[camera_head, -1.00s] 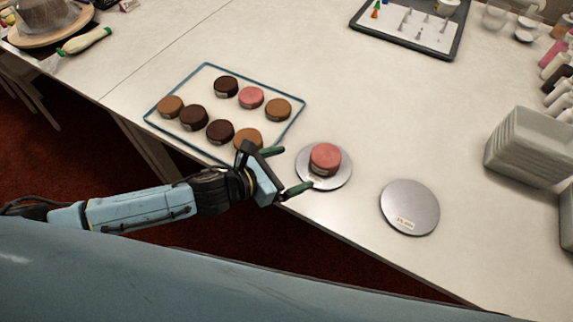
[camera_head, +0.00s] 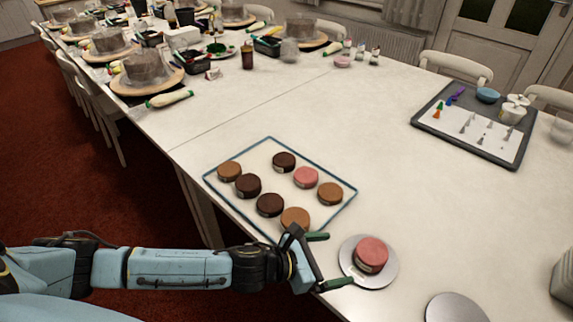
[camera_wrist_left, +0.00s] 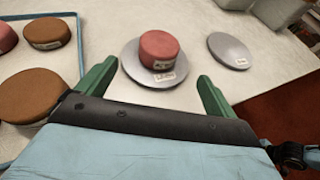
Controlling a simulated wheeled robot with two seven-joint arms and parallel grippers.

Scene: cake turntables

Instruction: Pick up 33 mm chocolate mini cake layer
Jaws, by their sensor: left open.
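Three dark brown chocolate mini cake layers (camera_head: 284,161), (camera_head: 248,186) and (camera_head: 270,204) lie on a blue-rimmed tray (camera_head: 340,212). Their labels are too small to read, so I cannot tell which is 33 mm. Lighter brown layers (camera_head: 229,171), (camera_head: 330,193) and (camera_head: 295,218) and a pink layer (camera_head: 305,177) share the tray. My left gripper (camera_head: 327,260) is open and empty, between the tray's near corner and a round silver board (camera_head: 386,277) bearing a pink layer (camera_head: 370,254). In the left wrist view, that pink layer (camera_wrist_left: 159,48) shows beyond the spread green fingers (camera_wrist_left: 155,88).
A second, empty silver board (camera_head: 456,309) lies at the table's near edge; it also shows in the left wrist view (camera_wrist_left: 229,50). A grey tray (camera_head: 440,140) with piping tips is at the right.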

